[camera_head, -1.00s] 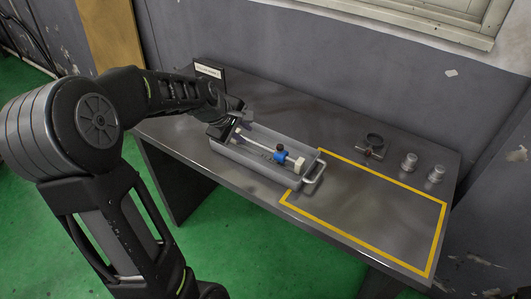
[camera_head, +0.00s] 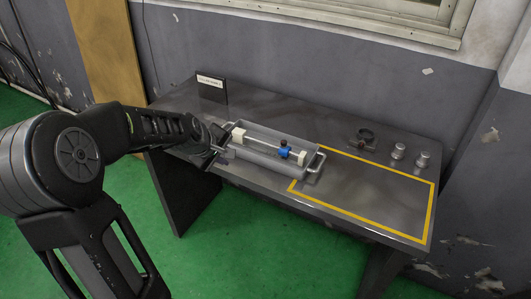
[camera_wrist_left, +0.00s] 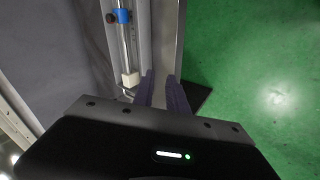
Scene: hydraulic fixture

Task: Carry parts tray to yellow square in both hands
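The grey parts tray (camera_head: 262,163) sits on the dark metal table, its right end by the yellow square outline (camera_head: 360,234). It holds a clear rod with white end blocks and a blue fitting (camera_head: 284,153). A metal handle (camera_head: 317,164) shows at its right end; part of the left handle (camera_head: 227,126) shows beside my gripper. My left gripper (camera_head: 216,143) is at the tray's left end. In the left wrist view its two fingers (camera_wrist_left: 164,92) are apart, by the tray's end; whether they touch it is unclear. My right gripper is out of view.
A dark clamp-like part (camera_head: 363,139) and two small metal cylinders (camera_head: 398,151) stand behind the yellow square. A small sign (camera_head: 211,87) stands at the back left of the table (camera_head: 275,105). The yellow square's inside is clear.

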